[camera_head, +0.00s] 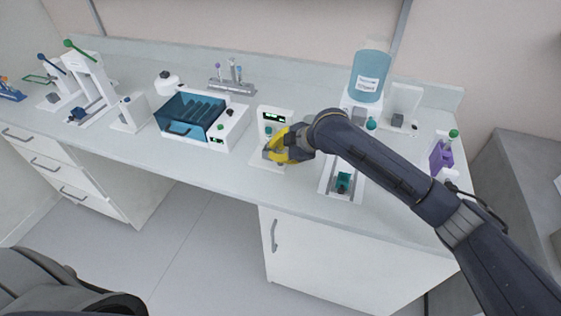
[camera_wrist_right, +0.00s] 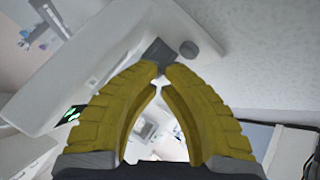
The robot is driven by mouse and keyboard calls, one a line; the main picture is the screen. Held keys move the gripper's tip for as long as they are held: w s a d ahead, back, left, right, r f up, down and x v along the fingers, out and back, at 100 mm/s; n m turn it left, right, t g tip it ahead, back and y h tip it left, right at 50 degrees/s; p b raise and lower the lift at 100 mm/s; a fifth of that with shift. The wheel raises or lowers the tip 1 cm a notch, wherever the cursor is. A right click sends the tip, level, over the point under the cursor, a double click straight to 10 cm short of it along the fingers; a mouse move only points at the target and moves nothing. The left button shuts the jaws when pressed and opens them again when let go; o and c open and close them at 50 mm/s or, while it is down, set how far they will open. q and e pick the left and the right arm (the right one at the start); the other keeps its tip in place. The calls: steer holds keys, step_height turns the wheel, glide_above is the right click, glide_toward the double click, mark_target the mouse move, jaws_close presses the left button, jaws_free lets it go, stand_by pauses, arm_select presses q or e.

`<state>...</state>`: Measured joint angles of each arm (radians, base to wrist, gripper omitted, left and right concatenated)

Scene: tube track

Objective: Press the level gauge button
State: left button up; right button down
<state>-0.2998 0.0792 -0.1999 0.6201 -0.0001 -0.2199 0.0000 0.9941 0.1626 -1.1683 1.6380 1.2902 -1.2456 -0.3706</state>
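A white upright device (camera_head: 263,122) with a lit green display (camera_head: 275,116) stands mid-counter; I take it to be the level gauge. A small teal part (camera_head: 268,132) shows below its display. I cannot tell which part is its button. My right gripper (camera_head: 268,152), with yellow fingers, is low in front of this device and hides part of its base. In the right wrist view its fingers (camera_wrist_right: 161,74) converge with tips together, holding nothing I can make out. A dark square piece (camera_wrist_right: 157,51) and dark round knob (camera_wrist_right: 188,49) lie beyond the tips. My left gripper is out of view.
A blue-lidded box unit (camera_head: 187,128) stands left of the device. A large blue bottle (camera_head: 370,82) stands behind right, and a purple rack (camera_head: 441,156) at far right. A white track piece with a teal block (camera_head: 343,181) lies under my right forearm.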

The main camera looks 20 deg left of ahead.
steer(key=shift+f, duration=0.25)
stand_by(0.7)
steer(key=shift+f, duration=0.15)
steer(key=shift+f, duration=0.5)
stand_by(1.1)
steer(key=shift+r, duration=0.9)
steer(key=shift+r, duration=0.15)
steer(key=shift+r, duration=2.35)
